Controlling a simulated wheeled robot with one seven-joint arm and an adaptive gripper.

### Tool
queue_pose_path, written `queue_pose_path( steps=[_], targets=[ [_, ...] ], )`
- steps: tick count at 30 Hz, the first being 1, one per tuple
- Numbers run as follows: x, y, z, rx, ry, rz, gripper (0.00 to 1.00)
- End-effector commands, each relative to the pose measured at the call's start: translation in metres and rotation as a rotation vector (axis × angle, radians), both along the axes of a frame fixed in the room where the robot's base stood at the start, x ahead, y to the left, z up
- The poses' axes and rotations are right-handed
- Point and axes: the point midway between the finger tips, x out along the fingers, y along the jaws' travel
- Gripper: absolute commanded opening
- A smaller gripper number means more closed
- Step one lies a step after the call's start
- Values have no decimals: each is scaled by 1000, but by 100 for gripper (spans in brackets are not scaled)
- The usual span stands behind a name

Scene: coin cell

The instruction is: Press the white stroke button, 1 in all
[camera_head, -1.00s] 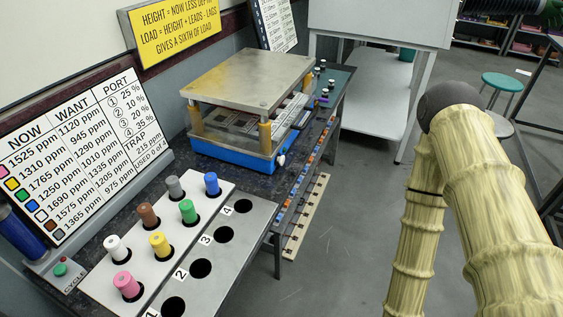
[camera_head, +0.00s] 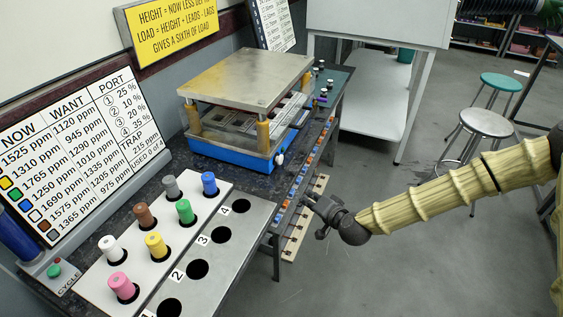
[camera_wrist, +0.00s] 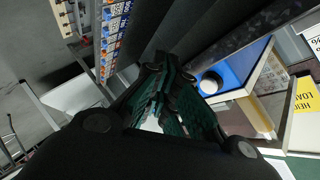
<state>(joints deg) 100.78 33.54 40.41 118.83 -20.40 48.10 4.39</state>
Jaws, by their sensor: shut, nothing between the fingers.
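The white stroke button (camera_head: 280,159) sticks out from the front right of the blue base (camera_head: 232,152) of the press. It also shows in the wrist view (camera_wrist: 209,84) as a white round knob on a blue panel. My gripper (camera_head: 312,201) is in front of the bench, to the right of and below the button in the head view, and apart from it. In the wrist view my gripper's fingers (camera_wrist: 164,82) are together and empty, with the button to their right.
The press's metal top plate (camera_head: 246,77) stands on posts above the base. A rack of coloured plugs (camera_head: 157,246) and a plate with numbered holes (camera_head: 222,235) lie at the near left. Small parts line the bench's front edge. Two stools (camera_head: 487,123) stand at right; floor between is clear.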

Motion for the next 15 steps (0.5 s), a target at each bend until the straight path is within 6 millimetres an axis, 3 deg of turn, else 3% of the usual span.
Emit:
queue_pose_path(
  steps=[3, 6, 10, 15],
  targets=[
    [35, -13, 34, 46, -72, -48, 0],
    [54, -21, 55, 72, -115, -74, 0],
    [67, -28, 70, 90, -146, -94, 0],
    [71, -29, 75, 95, -155, -98, 0]
  ],
)
